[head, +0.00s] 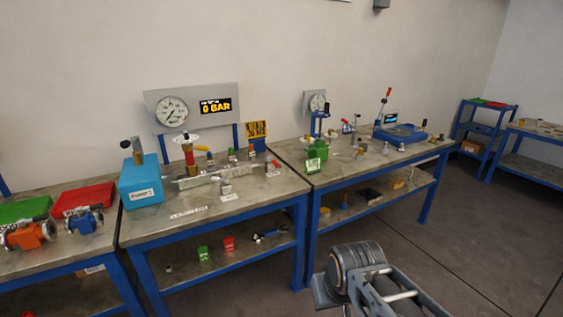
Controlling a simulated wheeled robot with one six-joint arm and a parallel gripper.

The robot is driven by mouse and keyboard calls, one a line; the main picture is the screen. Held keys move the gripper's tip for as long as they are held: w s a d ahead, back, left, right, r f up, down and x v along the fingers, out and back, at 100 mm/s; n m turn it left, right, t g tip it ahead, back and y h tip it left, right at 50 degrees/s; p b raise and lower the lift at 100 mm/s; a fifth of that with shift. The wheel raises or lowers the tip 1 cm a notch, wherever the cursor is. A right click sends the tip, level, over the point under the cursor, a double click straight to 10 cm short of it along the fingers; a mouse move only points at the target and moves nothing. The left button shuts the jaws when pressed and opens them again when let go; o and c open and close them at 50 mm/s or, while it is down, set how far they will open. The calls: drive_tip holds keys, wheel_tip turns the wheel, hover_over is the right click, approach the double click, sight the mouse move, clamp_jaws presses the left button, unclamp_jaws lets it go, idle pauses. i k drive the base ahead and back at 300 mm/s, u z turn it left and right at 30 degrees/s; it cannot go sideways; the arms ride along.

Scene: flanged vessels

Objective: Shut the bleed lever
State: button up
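A metal manifold (207,181) lies along the top of the middle bench, with several small valves on it. Their handles show blue (210,155), green (232,154) and red (251,152), with another red handle (273,163) at the right end. I cannot tell which one is the bleed lever, or whether it is open or shut. A red fitting (189,156) with a white handwheel stands at the manifold's left. Behind it are a round gauge (171,111) and a display (216,106) reading 0 BAR. My arm shows at lower right, away from the bench; its fingertips are not visible.
A teal box (141,181) stands on the middle bench's left end. A second bench (345,172) adjoins on the right, with a green block (317,150) and blue tray (400,133). Flanged valves (30,235) sit on the left bench. The floor at right is clear.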

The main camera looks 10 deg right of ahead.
sight(274, 162)
drive_tip(key=i, duration=2.25)
drive_tip(key=u, duration=0.4)
